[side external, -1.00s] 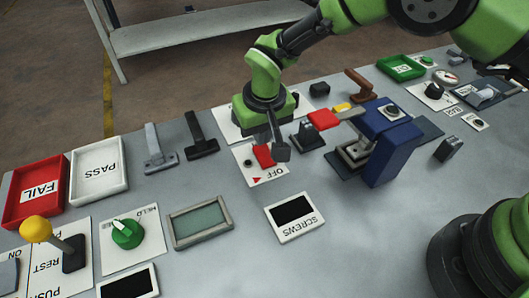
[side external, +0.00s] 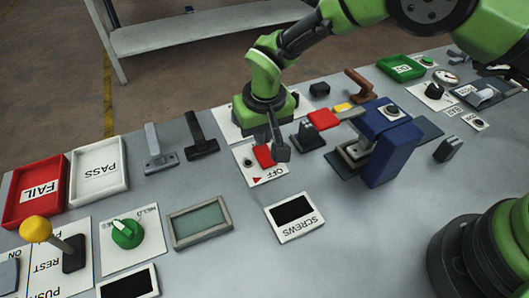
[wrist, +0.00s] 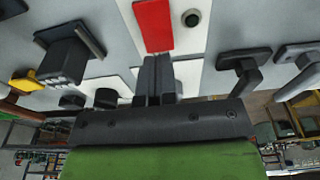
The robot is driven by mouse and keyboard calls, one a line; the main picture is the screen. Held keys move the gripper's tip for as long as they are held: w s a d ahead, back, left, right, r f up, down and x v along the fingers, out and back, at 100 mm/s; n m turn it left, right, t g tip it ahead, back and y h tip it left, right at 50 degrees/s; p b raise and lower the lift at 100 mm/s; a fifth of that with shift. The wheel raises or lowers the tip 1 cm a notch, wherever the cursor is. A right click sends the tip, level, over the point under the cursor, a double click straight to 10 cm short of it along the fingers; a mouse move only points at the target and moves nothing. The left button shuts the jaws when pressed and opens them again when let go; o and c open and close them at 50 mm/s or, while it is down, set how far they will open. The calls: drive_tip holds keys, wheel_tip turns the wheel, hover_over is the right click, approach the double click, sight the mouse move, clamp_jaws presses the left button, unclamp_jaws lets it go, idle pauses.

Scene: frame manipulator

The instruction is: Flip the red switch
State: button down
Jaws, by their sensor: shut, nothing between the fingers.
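The red switch (side external: 264,156) is a small red rocker on a white plate marked OFF (side external: 272,177), near the middle of the bench. In the wrist view the red switch (wrist: 154,25) is a long red block on the white plate, straight beyond the fingertips. My gripper (side external: 282,153) is shut and empty, pointing down just to the right of the red switch. In the wrist view its dark fingers (wrist: 158,62) are together and end close to the near end of the switch. I cannot tell whether they touch it.
A dark block (side external: 307,137) is close beside my gripper. A SCREWS panel (side external: 294,214) lies in front. Two T-shaped handles (side external: 199,140) are to the left.

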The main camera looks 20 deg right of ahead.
sight(261, 149)
drive_tip(key=shift+f, duration=1.2)
idle(0.4)
drive_tip(key=shift+r, duration=3.5)
